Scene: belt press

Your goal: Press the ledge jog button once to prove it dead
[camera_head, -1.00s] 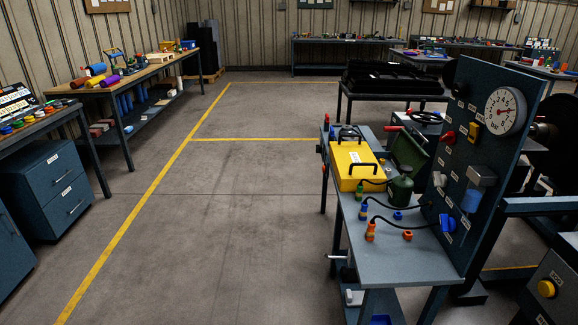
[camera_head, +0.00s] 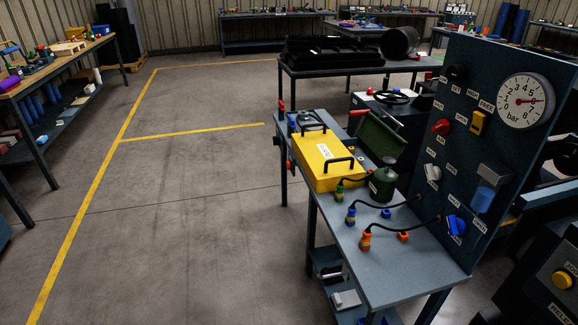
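A round yellow button (camera_head: 562,280) sits on a dark sloped housing (camera_head: 535,285) at the lower right edge of the head view. Small white labels lie near it, partly cut off and hard to read; I cannot tell for sure that it is the jog button. A dark blue upright panel (camera_head: 460,190) beside it carries a pressure gauge (camera_head: 525,100), a red knob (camera_head: 441,126), a yellow switch (camera_head: 478,123) and a blue knob (camera_head: 456,225). Neither of my grippers shows in the view.
A grey bench (camera_head: 395,265) in front of the panel holds a yellow case (camera_head: 312,172), a green canister (camera_head: 383,184) and hoses with coloured fittings. A black-topped table (camera_head: 360,68) stands behind. The concrete floor (camera_head: 190,230) on the left is clear, with yellow lines.

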